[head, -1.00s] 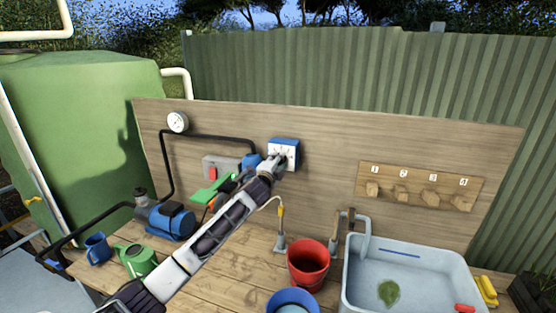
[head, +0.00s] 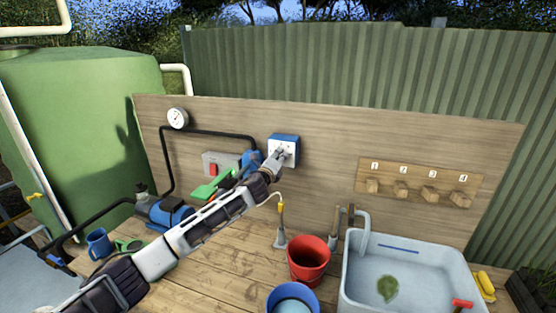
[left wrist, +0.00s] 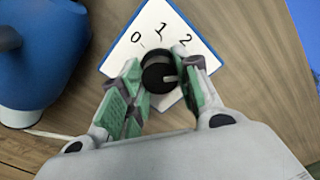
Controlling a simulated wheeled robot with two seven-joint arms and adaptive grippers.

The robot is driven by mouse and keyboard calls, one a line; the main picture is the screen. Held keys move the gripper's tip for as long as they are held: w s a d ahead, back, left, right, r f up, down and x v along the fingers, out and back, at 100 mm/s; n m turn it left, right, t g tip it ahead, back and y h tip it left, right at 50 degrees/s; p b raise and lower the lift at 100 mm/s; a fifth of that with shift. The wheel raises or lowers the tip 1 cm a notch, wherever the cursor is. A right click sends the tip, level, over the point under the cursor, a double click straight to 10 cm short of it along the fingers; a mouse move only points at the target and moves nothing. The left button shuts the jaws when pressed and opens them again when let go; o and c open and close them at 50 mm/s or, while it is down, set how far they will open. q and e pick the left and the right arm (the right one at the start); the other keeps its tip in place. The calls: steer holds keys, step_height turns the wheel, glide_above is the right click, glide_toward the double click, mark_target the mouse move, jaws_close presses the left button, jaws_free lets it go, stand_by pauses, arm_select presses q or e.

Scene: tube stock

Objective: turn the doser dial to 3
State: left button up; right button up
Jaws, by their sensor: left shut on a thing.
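The doser (head: 284,143) is a white-faced box with a blue edge on the wooden back board. In the left wrist view its white face (left wrist: 150,53) shows the numbers 0, 1 and 2; no 3 is visible, and the right finger covers part of the face. The round black dial (left wrist: 157,74) has a pale pointer mark directed right, toward that finger and below the 2. My left gripper (left wrist: 161,76) is shut on the dial, one finger on each side. In the head view the left gripper (head: 276,160) covers the dial. My right gripper is not in view.
A blue pump part (head: 251,160) and a grey box with a red switch (head: 213,169) are left of the doser. A red bucket (head: 309,272), a blue bucket (head: 291,291) and a sink (head: 440,249) stand below right. Numbered wooden pegs (head: 420,187) are at right.

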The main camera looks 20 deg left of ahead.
arm_select(q)
steer(key=shift+d+f, duration=0.1)
steer(key=shift+f, duration=0.1)
steer(key=o, duration=0.9)
steer(key=shift+o, duration=0.8)
steer(key=shift+r, duration=0.1)
steer(key=shift+s, duration=0.2)
steer(key=s, duration=1.1)
steer(key=shift+s+a, duration=0.2)
steer(key=shift+s, duration=0.1)
